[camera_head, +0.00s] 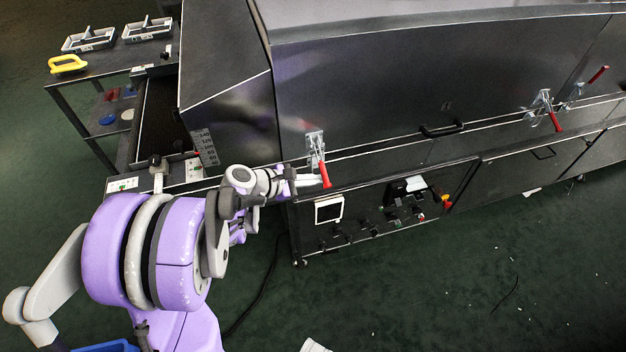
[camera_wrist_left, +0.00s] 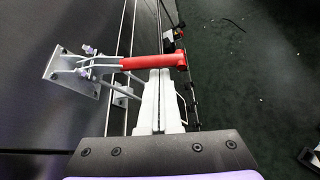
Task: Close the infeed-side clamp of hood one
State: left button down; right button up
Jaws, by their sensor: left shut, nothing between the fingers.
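The clamp at the left end of the hood (camera_head: 360,70) has a metal base plate (camera_head: 315,140) and a red handle (camera_head: 325,175) that hangs down from it. In the left wrist view the red handle (camera_wrist_left: 152,62) lies across the picture, with the clamp's plate (camera_wrist_left: 68,70) and metal links to its left. My left gripper (camera_head: 312,181) is shut and empty, its fingertips right at the red handle. In the wrist view its fingers (camera_wrist_left: 159,78) end at the handle's lower edge; I cannot tell whether they touch. My right gripper is not in view.
A second red-handled clamp (camera_head: 545,105) and a hood handle (camera_head: 443,130) are farther right. A control panel (camera_head: 408,203) with switches and a screen (camera_head: 329,209) lies below the clamp. A table with trays (camera_head: 88,40) stands at the back left. The floor at lower right is mostly clear.

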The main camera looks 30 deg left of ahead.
pick_arm(q)
jog(key=shift+r, duration=0.1)
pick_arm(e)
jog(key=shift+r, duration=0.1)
pick_arm(q)
jog(key=shift+s+d+r, duration=0.1)
jog(key=shift+r, duration=0.05)
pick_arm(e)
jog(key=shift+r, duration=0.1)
